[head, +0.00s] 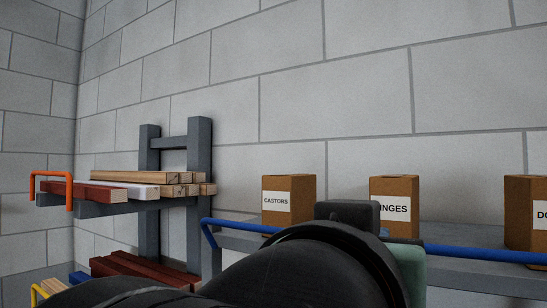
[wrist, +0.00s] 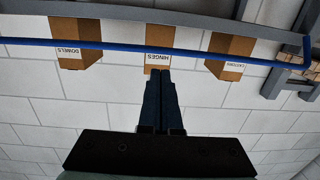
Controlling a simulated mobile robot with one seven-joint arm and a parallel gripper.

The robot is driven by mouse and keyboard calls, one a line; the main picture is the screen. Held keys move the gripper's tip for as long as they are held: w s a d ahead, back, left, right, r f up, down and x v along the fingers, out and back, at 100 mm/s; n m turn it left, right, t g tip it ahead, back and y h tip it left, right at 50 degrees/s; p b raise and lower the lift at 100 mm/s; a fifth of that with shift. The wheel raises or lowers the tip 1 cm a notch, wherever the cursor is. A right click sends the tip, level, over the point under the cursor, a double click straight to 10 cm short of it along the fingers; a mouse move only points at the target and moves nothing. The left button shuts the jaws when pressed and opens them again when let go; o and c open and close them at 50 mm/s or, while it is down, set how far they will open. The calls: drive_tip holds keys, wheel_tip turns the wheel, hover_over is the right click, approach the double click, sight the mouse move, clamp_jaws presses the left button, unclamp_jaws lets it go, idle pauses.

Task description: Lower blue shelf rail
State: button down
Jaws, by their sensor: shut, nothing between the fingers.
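The blue shelf rail (head: 480,254) runs along the front of the grey shelf, across the lower part of the boxes. Its bent left end (head: 208,235) shows, and my arm hides its middle. In the wrist view, which looks upside down, the rail (wrist: 110,46) crosses the whole upper part, with its bent end at the right. My gripper (wrist: 158,72) is shut and empty. The fingers are hidden in the head view.
Cardboard boxes labelled CASTORS (head: 288,190), HINGES (head: 394,190) and, partly cut off, DOWELS (head: 525,190) stand behind the rail on the grey shelf (head: 455,236). At left, a grey rack (head: 149,220) holds battens and has an orange rail (head: 50,174). A block wall is behind.

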drive_tip(key=shift+m+g, duration=0.4)
drive_tip(key=shift+g, duration=0.3)
drive_tip(key=w+d+p, duration=0.1)
drive_tip(key=w+p, duration=0.1)
drive_tip(key=w+d+r+p, duration=0.1)
drive_tip(key=w+d+p, duration=0.1)
drive_tip(key=w+p, duration=0.1)
drive_tip(key=w+d+r+p, duration=0.1)
drive_tip(key=w+d+p, duration=0.1)
drive_tip(key=p, duration=0.1)
drive_tip(key=shift+w+d+r, duration=0.1)
drive_tip(key=shift+w+r, duration=0.05)
drive_tip(key=shift+w, duration=0.2)
drive_tip(key=shift+s+a+f+p, duration=0.35)
drive_tip(key=shift+s+a+f, duration=0.1)
drive_tip(key=shift+s+f, duration=0.3)
drive_tip(key=shift+s+a+f+p, duration=0.35)
drive_tip(key=shift+s+f, duration=0.15)
drive_tip(key=shift+f, duration=0.15)
drive_tip(key=shift+f+b, duration=0.1)
drive_tip(key=shift+b, duration=0.3)
drive_tip(key=shift+s+a+f+t+h+b, duration=0.1)
drive_tip(key=shift+t+h+b, duration=0.3)
drive_tip(key=shift+b, duration=0.4)
